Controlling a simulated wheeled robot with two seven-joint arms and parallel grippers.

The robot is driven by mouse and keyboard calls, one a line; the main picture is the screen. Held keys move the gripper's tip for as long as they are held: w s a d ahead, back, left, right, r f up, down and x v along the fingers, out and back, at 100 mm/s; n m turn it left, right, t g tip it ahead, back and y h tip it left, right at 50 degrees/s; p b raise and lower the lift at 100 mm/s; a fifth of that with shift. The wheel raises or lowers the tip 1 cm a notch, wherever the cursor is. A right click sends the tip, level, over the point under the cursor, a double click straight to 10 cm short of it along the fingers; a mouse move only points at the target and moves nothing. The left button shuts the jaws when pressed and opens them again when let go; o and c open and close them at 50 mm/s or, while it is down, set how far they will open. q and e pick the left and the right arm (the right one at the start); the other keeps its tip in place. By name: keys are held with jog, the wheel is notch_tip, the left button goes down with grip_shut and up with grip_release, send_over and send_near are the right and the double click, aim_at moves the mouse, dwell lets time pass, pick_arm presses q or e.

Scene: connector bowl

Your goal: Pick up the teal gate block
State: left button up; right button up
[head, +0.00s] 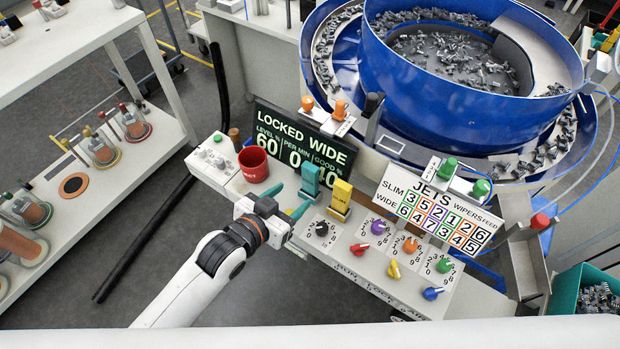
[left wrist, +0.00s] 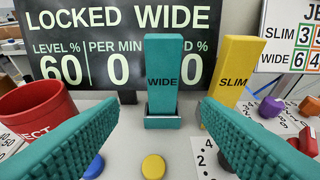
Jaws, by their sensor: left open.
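The teal gate block (head: 310,180) stands upright on the console, left of the yellow block (head: 341,193). In the left wrist view the teal block (left wrist: 163,62) carries the word WIDE and its foot sits in a small dark holder. The yellow block (left wrist: 236,75) there reads SLIM. My left gripper (head: 287,200) is open and empty just in front of the teal block. In the left wrist view its two ribbed teal fingers (left wrist: 159,108) spread to either side of the block's lower part, with a gap on each side. My right gripper is out of view.
A red cup (head: 254,164) stands to the left of the gripper. A display reading LOCKED WIDE (head: 300,140) rises behind the blocks. Coloured knobs, such as the purple one (head: 378,227), cover the console to the right. The blue bowl feeder (head: 440,85) is behind.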

aim_at(308, 186)
pick_arm(q)
jog(key=shift+p+x, duration=0.7)
jog(key=shift+x, duration=2.45)
jog(key=shift+s+d+f, duration=0.1)
jog(key=shift+s, duration=0.05)
jog(key=c, duration=1.1)
